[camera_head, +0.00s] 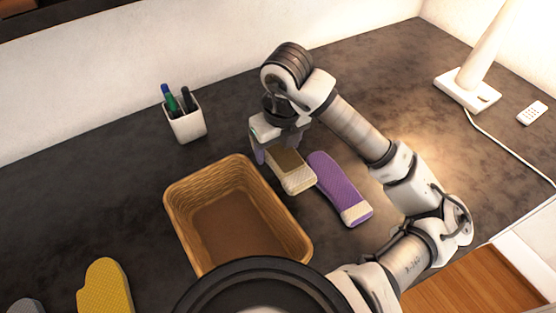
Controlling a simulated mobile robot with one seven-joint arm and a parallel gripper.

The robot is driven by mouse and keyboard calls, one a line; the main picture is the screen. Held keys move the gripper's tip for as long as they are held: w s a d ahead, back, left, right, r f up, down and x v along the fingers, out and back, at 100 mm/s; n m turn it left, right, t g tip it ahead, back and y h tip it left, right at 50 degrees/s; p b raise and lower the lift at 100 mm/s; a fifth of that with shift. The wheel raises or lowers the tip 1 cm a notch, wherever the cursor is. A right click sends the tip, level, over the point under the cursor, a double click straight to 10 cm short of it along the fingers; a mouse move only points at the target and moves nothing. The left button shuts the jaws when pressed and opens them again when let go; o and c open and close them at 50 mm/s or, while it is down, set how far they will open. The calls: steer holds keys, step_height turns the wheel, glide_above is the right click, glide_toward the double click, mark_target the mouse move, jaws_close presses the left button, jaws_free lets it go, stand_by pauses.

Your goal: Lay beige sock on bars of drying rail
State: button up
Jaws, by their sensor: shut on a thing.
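The beige sock (294,181) is near the middle of the dark desktop, just right of the wicker basket, with a brownish upper part and a paler toe. My gripper (277,148) is over its far end and shut on it. The wrist hides part of that end, and I cannot tell whether the sock touches the desk. A purple sock (338,185) with a pale toe lies just to its right, partly close under my arm. I see no drying rail in this view.
The open wicker basket (180,228) looks empty. A white pen cup (187,124) stands behind it. A yellow sock (105,287) and a grey item (25,306) lie at front left. The back middle desktop is clear.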

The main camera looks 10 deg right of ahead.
mark_target(278, 150)
step_height(278, 150, up, 12)
steer(key=b, duration=0.1)
